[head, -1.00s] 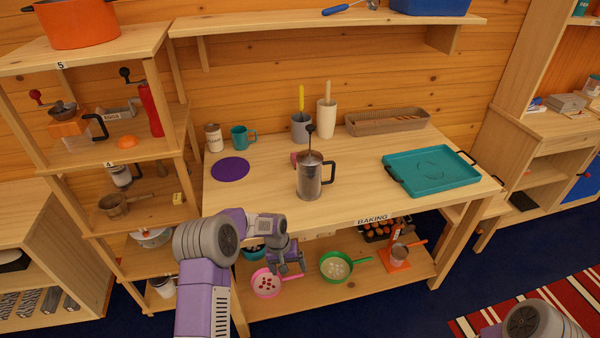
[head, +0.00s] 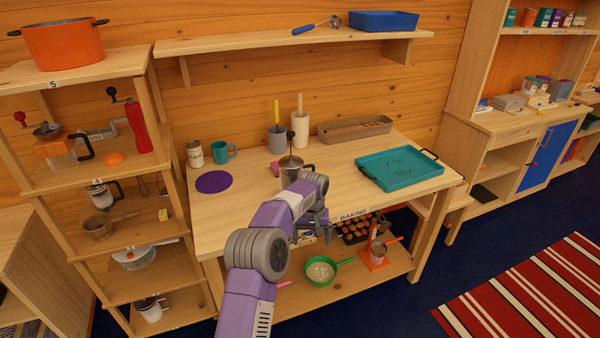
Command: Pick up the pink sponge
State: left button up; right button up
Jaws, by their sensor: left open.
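A small pink block (head: 275,168), which looks like the pink sponge, lies on the wooden table (head: 235,228). It is mostly hidden behind the metal French press (head: 291,170), so only its left part shows. My left gripper (head: 311,232) is open and empty at the table's front edge, in front of the press and to the right of the pink block. It is clearly apart from the block. My left forearm covers the lower part of the press. My right gripper is out of view.
A purple round mat (head: 213,182), a teal mug (head: 223,153) and a jar (head: 195,154) stand left. Grey (head: 277,139) and cream (head: 299,129) utensil holders stand behind. A teal tray (head: 399,170) lies right; a basket (head: 354,129) lies behind. The front left tabletop is clear.

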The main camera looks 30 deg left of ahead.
aim_at(275, 165)
jog(key=u, duration=0.3)
jog(key=i, duration=0.6)
jog(key=u, duration=0.55)
jog(key=i, duration=1.35)
jog(key=z, duration=0.1)
